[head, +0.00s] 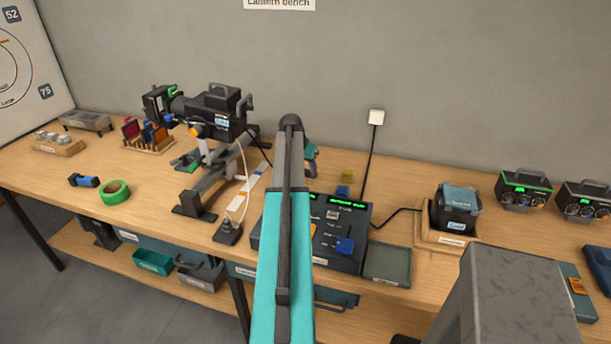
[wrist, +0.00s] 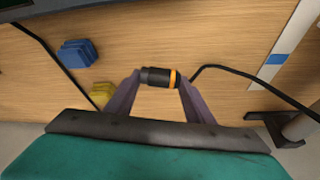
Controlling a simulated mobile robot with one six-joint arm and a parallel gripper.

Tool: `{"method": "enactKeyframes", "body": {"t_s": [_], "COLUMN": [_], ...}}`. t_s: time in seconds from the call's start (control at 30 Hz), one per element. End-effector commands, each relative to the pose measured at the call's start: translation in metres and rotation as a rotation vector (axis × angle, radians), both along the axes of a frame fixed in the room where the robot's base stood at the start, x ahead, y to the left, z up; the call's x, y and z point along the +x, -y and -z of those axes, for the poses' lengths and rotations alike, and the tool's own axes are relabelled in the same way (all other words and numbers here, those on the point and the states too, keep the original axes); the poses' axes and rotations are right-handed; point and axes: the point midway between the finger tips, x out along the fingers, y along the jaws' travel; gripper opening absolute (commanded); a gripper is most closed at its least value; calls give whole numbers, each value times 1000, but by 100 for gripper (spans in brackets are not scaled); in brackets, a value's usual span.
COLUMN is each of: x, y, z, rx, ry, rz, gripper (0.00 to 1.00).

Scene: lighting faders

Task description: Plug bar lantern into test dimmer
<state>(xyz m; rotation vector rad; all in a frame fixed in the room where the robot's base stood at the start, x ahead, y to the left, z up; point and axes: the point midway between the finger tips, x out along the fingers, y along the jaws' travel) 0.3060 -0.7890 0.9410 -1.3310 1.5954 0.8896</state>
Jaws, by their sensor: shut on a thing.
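My gripper (wrist: 160,80) is shut on a black plug (wrist: 154,74) with an orange ring, held over the wooden bench. A black cable leaves the plug to the right in the wrist view. In the head view my arm hides the plug and most of the gripper. A black lantern (head: 215,112) sits on a stand at centre left, with a dark cable running behind my arm. A dark control box (head: 350,222) with green displays is partly behind my arm. I cannot tell which unit is the test dimmer.
Blue (wrist: 76,53) and yellow (wrist: 102,91) blocks lie near the gripper. A small black socket block (head: 228,232) sits at the bench's front.

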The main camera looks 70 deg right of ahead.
Motion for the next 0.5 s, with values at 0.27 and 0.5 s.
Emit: {"method": "enactKeyframes", "body": {"t_s": [0.27,0.5], "x": [0,1], "y": [-1,0], "z": [26,32], "rx": [1,-1], "ry": [-1,0], "rz": [-1,-1], "gripper": [23,23]}}
